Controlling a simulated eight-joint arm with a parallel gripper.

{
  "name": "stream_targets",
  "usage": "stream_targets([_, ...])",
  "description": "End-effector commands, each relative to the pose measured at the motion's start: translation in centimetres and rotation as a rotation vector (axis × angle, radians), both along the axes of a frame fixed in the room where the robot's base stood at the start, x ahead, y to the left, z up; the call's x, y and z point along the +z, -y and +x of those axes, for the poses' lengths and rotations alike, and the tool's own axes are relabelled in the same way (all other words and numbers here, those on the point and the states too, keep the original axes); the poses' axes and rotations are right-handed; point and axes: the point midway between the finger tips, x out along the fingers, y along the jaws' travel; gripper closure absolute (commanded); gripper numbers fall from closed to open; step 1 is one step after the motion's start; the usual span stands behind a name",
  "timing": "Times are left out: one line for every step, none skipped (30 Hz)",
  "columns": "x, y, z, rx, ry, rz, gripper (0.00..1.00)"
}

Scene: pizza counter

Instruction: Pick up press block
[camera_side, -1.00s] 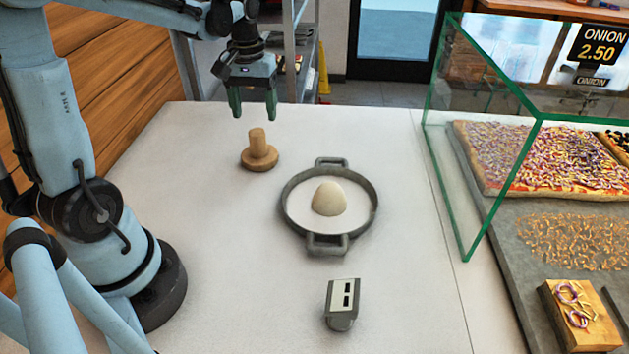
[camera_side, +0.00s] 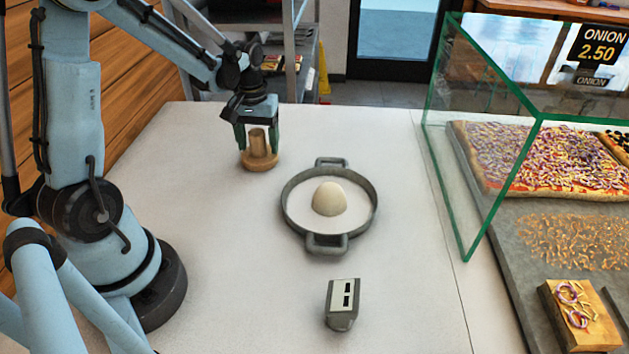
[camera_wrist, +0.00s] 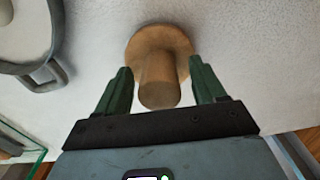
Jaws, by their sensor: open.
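The press block (camera_side: 258,146) is a wooden piece with a round flat base and an upright round handle. It stands upright on the white counter, left of and behind the pan. My gripper (camera_side: 259,150) is lowered over it, pointing down, with its dark green fingers open on both sides of the handle. In the wrist view the handle of the press block (camera_wrist: 158,82) lies between the two fingertips of my gripper (camera_wrist: 162,72), with a visible gap on at least the right side. The base is below the fingers.
A grey two-handled ring pan (camera_side: 289,220) with a dough ball (camera_side: 328,199) inside stands right of the block. A small grey device (camera_side: 342,300) is near the front. A glass case (camera_side: 483,200) with pizza is at the right. The counter (camera_side: 210,230) between is clear.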

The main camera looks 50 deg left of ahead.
Motion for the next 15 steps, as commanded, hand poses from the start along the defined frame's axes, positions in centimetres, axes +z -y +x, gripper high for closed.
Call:
stream_targets([-0.02, 0.0, 0.0, 0.0, 0.0, 0.0, 0.3])
stream_targets([-0.01, 0.01, 0.01, 0.0, 0.0, 0.0, 0.3])
stream_targets([0.0, 0.01, 0.01, 0.0, 0.0, 0.0, 0.3])
stream_targets([0.0, 0.0, 0.0, 0.0, 0.0, 0.0, 0.3])
stream_targets([0.01, 0.0, 0.0, 0.0, 0.0, 0.0, 0.3])
stream_targets([0.01, 0.0, 0.0, 0.0, 0.0, 0.0, 0.36])
stream_targets([0.01, 0.0, 0.0, 0.0, 0.0, 0.0, 0.41])
stream_targets([0.02, 0.0, 0.0, 0.0, 0.0, 0.0, 0.46])
stream_targets([0.02, 0.0, 0.0, 0.0, 0.0, 0.0, 0.52])
stream_targets([0.02, 0.0, 0.0, 0.0, 0.0, 0.0, 0.56])
stream_targets([0.02, 0.0, 0.0, 0.0, 0.0, 0.0, 0.61])
stream_targets([0.03, 0.0, 0.0, 0.0, 0.0, 0.0, 0.67])
stream_targets([0.03, 0.01, -0.01, 0.0, 0.0, 0.0, 0.72])
stream_targets([0.03, 0.01, -0.01, 0.0, 0.0, 0.0, 0.76])
stream_targets([0.03, 0.0, 0.0, 0.0, 0.0, 0.0, 0.82])
